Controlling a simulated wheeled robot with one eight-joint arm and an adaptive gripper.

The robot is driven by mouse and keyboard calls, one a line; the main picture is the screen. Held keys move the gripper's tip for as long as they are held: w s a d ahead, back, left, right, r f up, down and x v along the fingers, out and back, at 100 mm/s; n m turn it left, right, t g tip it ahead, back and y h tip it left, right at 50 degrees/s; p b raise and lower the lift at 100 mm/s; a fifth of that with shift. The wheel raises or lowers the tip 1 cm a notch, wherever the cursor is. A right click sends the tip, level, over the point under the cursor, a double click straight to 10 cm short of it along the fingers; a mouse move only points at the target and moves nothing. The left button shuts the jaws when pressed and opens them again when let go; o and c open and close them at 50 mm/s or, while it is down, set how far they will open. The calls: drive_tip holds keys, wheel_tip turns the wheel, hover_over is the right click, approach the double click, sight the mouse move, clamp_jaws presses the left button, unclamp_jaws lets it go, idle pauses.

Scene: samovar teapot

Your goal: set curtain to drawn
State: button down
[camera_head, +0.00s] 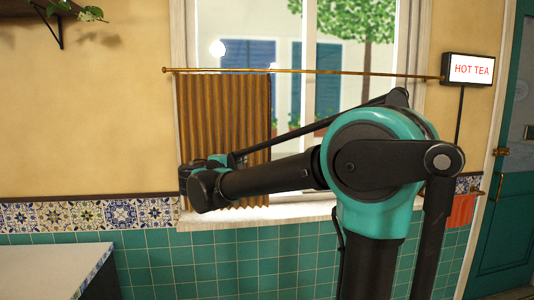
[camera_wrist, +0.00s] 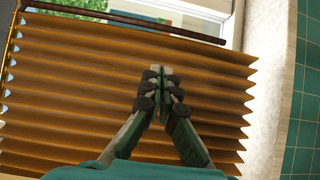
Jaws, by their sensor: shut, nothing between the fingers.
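The brown pleated curtain (camera_head: 225,110) hangs from a thin brass rod (camera_head: 330,73). It is bunched over the left part of the window, and the middle and right stay bare. The wrist view shows its folds (camera_wrist: 60,85) close up, with a dark bar (camera_wrist: 125,22) along its upper edge there. My gripper (camera_wrist: 162,72) is shut and empty in front of the folds; I cannot tell whether it touches them. In the head view my arm covers the lower curtain, and the fingers are hidden.
The window sill (camera_head: 290,213) runs below the curtain. A "HOT TEA" sign (camera_head: 468,69) is at the rod's right end, near a green door (camera_head: 505,190). A pale counter (camera_head: 50,268) stands at lower left. A shelf bracket (camera_head: 58,25) is at upper left.

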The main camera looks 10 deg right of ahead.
drive_tip(key=shift+w+a+r, duration=0.1)
drive_tip(key=shift+a+r, duration=0.15)
drive_tip(key=shift+r, duration=0.1)
drive_tip(key=s+d+x, duration=0.1)
drive_tip(key=d+x, duration=0.1)
drive_tip(key=x, duration=1.1)
drive_tip(key=shift+s, duration=0.35)
drive_tip(key=shift+d, duration=0.15)
drive_tip(key=d, duration=7.4)
drive_tip(key=shift+d, duration=0.2)
drive_tip(key=shift+w+a, duration=0.1)
drive_tip(key=shift+w, duration=0.05)
